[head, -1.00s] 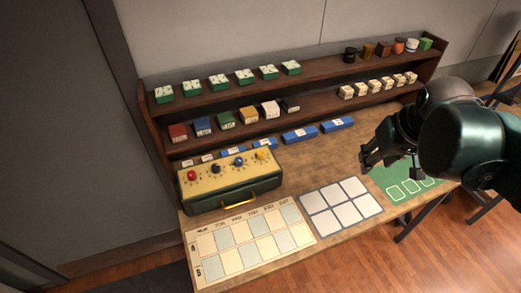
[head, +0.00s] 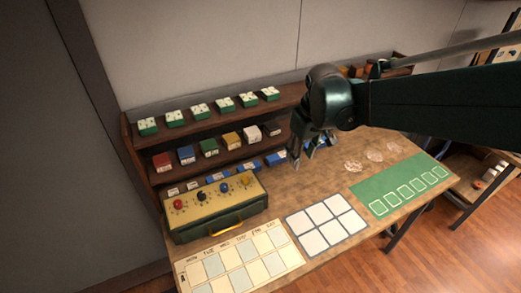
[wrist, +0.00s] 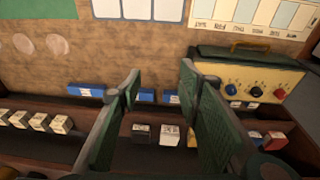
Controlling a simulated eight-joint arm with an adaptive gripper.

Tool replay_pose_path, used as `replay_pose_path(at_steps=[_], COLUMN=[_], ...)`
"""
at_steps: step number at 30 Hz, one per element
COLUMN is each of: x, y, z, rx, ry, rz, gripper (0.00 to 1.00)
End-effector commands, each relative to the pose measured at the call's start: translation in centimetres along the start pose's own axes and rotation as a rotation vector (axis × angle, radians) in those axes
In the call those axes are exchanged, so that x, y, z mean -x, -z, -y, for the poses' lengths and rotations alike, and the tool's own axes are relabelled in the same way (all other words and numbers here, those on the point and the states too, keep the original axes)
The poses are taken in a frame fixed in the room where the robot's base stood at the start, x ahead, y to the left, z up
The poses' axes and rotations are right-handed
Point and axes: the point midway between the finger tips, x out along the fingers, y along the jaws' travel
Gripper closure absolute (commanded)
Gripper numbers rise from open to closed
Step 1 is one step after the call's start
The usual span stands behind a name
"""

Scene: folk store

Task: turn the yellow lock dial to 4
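The lock box (head: 218,222) is a dark green case with a cream panel and a yellow handle. Its panel has a red, a black and a blue dial, and the yellow dial (head: 244,178) at the right end.
A wooden shelf (head: 225,118) with green blocks and coloured boxes stands behind the lock box. Blue boxes lie on the table by its foot. A calendar sheet (head: 240,262), a six-square mat (head: 325,223) and a green mat (head: 405,187) lie in front.

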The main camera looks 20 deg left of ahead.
Motion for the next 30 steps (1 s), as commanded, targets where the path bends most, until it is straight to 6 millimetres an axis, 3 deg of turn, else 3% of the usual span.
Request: replay_pose_path(at_steps=[18, 30], x=[-7.0, -11.9], y=[9.4, 13.3], z=[7.4, 12.7], rx=[0.243, 0.381], ry=[0.077, 0.121], rz=[0.107, 0.170], gripper=[0.65, 0.65])
